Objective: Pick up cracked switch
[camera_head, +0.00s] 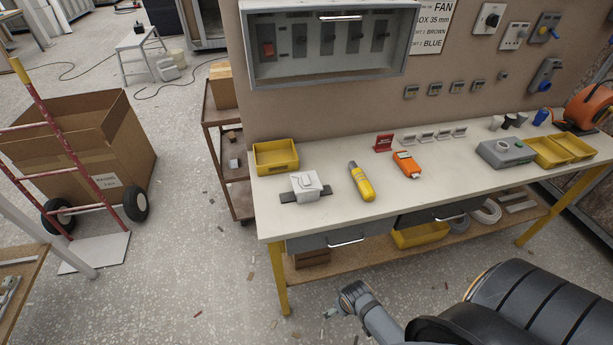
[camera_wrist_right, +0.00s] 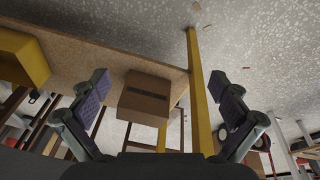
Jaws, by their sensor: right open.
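A white, boxy switch-like unit on a dark flat plate (camera_head: 306,187) lies on the left part of the white workbench (camera_head: 330,222). It may be the cracked switch, but no crack can be made out at this size. My right arm shows low in the head view, below the bench front. My left gripper is not in view.
A yellow bin (camera_head: 276,157), a yellow tool (camera_head: 361,181) and an orange meter (camera_head: 406,164) lie near the white unit. A yellow bench leg (camera_wrist_right: 197,90) and a brown box (camera_wrist_right: 146,98) on the lower shelf stand before the wrist. Drawer handles (camera_head: 346,242) stick out in front.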

